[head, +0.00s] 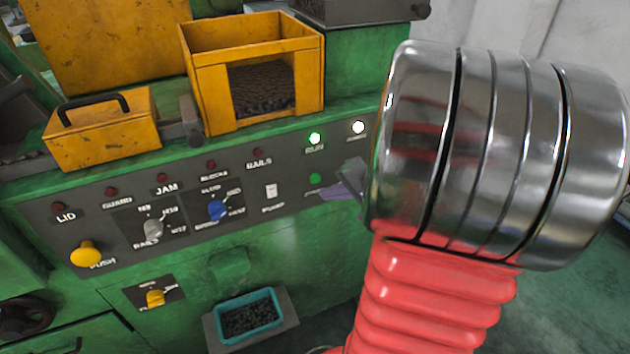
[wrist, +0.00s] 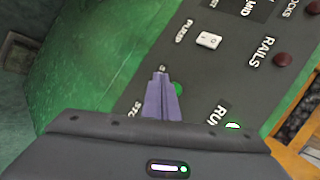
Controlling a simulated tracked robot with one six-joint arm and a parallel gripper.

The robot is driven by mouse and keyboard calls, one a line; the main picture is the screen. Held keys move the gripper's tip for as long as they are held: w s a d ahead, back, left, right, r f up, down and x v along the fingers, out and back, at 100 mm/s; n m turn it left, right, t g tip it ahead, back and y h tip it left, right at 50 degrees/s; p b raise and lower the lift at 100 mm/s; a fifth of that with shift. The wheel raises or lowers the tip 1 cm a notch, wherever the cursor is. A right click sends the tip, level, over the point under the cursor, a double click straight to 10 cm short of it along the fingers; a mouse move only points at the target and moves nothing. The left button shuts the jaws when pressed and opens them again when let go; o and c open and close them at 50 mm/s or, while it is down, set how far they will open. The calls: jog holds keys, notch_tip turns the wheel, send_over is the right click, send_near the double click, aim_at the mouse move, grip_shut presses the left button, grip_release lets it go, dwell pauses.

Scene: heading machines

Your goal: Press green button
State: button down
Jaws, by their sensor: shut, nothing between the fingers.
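The green button (head: 315,179) is on the dark control panel, below the lit green RUN lamp (head: 315,138). In the wrist view the green button (wrist: 179,89) shows at the right edge of my fingers, which partly hide it. My gripper (head: 328,192) has purple fingers, shut and empty, close to the panel just below and right of the button in the head view. My gripper also shows in the wrist view (wrist: 160,77), its tips beside the button. I cannot tell whether the fingers touch the button or panel.
A white lamp or button (head: 358,127) is right of RUN. A white PUMP switch (head: 271,190), a blue knob (head: 217,209), a grey knob (head: 153,229) and a yellow push button (head: 86,254) are further left. A teal bin (head: 248,333) stands below. Yellow boxes (head: 211,95) stand above.

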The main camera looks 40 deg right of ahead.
jog(key=shift+s+a, duration=0.2)
jog(key=shift+s, duration=0.4)
jog(key=shift+s+a, duration=0.15)
jog(key=shift+s, duration=0.4)
jog(key=a+r+n+g+y, duration=0.1)
jog(key=a+r+n+g, duration=0.15)
jog(key=a, duration=0.65)
jog(key=a+r+n+g+y, duration=0.15)
jog(key=a+n, duration=0.25)
jog(key=a, duration=0.5)
jog(key=s+a+r+n+h, duration=0.3)
jog(key=s+a+r+n, duration=0.3)
jog(key=a, duration=0.3)
jog(key=shift+s+a+n+h, duration=0.3)
jog(key=shift+s+n, duration=0.25)
jog(key=shift+n, duration=0.3)
